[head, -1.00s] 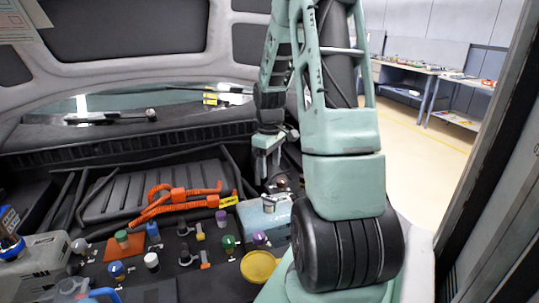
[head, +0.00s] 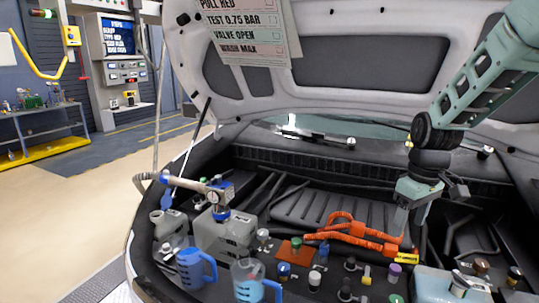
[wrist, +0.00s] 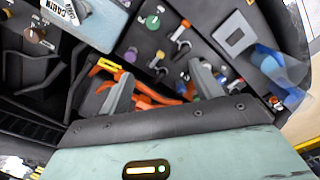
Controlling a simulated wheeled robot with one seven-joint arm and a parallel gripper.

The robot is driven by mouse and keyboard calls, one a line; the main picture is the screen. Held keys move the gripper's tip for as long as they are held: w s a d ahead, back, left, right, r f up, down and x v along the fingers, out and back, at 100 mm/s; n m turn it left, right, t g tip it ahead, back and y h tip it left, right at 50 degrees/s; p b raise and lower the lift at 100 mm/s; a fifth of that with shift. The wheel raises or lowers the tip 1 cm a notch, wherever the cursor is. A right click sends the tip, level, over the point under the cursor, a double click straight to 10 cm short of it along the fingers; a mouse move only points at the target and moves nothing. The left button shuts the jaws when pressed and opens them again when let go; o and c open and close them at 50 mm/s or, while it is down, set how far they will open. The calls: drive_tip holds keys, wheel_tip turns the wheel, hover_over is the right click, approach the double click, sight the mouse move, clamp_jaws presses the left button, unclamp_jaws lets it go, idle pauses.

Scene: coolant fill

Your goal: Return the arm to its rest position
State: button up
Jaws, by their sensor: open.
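My gripper (head: 402,222) shows at the right of the head view, at the end of my green arm (head: 490,75), which reaches in from the upper right. It points down over the engine bay, above the right end of the orange cables (head: 355,230). In the wrist view its two grey fingers (wrist: 162,82) are apart, with nothing held between them. The orange cables (wrist: 150,97) show behind and between the fingers. I cannot tell the exact height of the fingers above the cables.
The raised hood (head: 340,50) arches over the bay. A grey tank (head: 222,238) with a gauge fitting and blue-handled jugs (head: 190,270) stand at front left. Several coloured caps line the front. A pale blue reservoir (head: 432,283) is at front right. Open floor (head: 60,200) lies left.

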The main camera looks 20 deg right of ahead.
drive_tip(key=s+a+n, duration=0.2)
drive_tip(key=s+a, duration=0.1)
drive_tip(key=a, duration=0.8)
drive_tip(key=s+a+n, duration=0.1)
drive_tip(key=s+a, duration=0.1)
drive_tip(key=a, duration=0.9)
drive_tip(key=s+a+n, duration=0.2)
drive_tip(key=s+a, duration=0.7)
drive_tip(key=s, duration=0.3)
drive_tip(key=shift+s+a+r+n, duration=0.15)
drive_tip(key=shift+s+a+n, duration=0.15)
drive_tip(key=shift+s, duration=0.1)
